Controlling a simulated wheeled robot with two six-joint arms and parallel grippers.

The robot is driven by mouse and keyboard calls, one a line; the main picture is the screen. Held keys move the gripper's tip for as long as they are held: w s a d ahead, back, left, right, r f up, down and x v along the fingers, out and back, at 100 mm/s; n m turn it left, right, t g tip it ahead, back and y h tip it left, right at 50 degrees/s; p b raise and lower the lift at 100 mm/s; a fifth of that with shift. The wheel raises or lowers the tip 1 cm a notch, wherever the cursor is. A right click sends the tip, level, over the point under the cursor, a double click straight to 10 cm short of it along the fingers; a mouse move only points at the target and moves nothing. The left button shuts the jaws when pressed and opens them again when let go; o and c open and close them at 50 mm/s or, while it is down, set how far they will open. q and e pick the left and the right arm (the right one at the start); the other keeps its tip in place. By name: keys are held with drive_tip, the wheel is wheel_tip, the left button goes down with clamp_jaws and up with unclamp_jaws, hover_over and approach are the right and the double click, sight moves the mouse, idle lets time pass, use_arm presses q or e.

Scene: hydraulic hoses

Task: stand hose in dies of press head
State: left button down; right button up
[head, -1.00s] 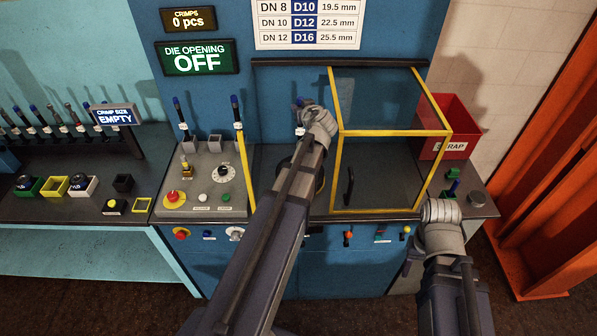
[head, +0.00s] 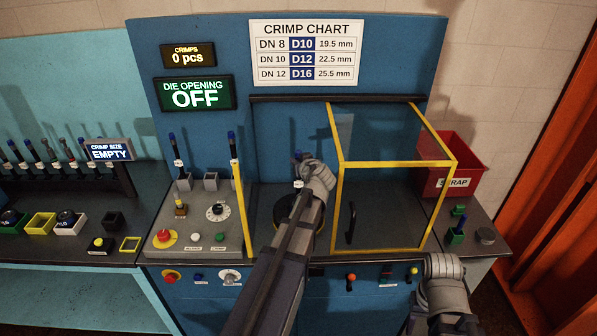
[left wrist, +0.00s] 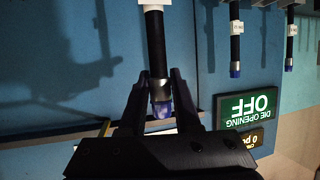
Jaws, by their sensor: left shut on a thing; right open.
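The held hose (head: 298,156) is short, black and blue-tipped, with a white tag. In the left wrist view the hose (left wrist: 155,50) runs between the fingers, its blue end beside the fingertips. My left gripper (left wrist: 160,88) is shut on it; in the head view its wrist covers most of the grip. The hose looks upright above the dark round press head (head: 284,209), left of the yellow-framed guard. My left arm hides much of the press head and the hose's lower end, so I cannot tell whether they touch. My right gripper (head: 442,266) is open and empty at the front right, fingers largely hidden.
The clear guard (head: 388,165) with yellow edges stands right of the press head. Two other blue-tipped hoses (head: 177,158) stand at the left behind the control panel (head: 205,225). A red scrap bin (head: 452,172) is at the right. The opening display (head: 194,94) reads OFF.

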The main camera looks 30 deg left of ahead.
use_arm(q)
drive_tip(key=shift+f+b, duration=0.95)
drive_tip(key=shift+f, duration=0.45)
drive_tip(key=shift+f, duration=0.15)
drive_tip(key=c, duration=0.6)
unclamp_jaws()
drive_tip(key=p+v, duration=0.4)
drive_tip(key=v, duration=0.8)
drive_tip(key=shift+p, duration=0.3)
